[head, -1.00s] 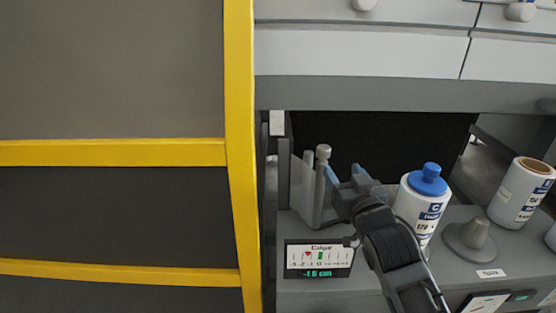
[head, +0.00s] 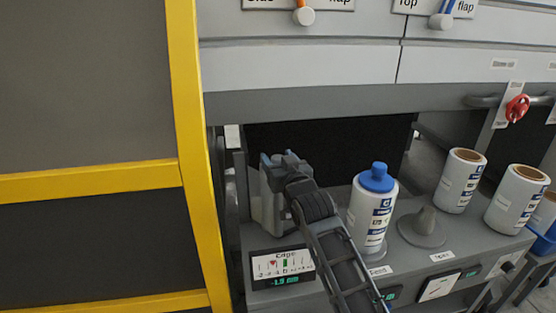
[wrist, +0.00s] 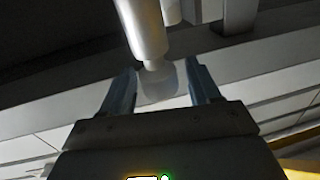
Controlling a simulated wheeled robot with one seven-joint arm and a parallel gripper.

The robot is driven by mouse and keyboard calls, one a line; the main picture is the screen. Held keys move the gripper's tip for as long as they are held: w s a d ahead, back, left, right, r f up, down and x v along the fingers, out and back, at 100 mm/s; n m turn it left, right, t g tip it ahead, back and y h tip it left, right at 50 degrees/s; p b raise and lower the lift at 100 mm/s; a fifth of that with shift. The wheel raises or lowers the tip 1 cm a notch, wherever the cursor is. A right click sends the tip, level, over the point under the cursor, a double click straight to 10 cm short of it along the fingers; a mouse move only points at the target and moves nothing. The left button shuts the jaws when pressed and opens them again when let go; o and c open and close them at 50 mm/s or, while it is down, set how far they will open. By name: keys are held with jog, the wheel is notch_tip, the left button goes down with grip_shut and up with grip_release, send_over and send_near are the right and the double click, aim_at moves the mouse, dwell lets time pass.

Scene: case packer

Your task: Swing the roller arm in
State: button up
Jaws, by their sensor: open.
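The roller arm is a grey cylinder with a rounded knob at its end. In the wrist view the cylinder (wrist: 143,28) comes down from the top and its knob lies between my two fingers. My gripper (wrist: 160,78) is open around the knob, with small gaps at both sides; I cannot tell if either finger touches. In the head view my gripper (head: 276,160) is at the left end of the grey bench and covers the roller's top. Part of a pale upright piece (head: 267,207) shows below it.
A white bottle with a blue cap (head: 372,210) stands close to the right of my arm. A grey cone on a base (head: 424,225) and white label rolls (head: 460,180) are further right. An edge display (head: 283,266) is in front. A yellow frame (head: 190,130) stands left.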

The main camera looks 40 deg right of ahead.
jog(key=shift+c, duration=0.3)
grip_shut()
dwell(0.3)
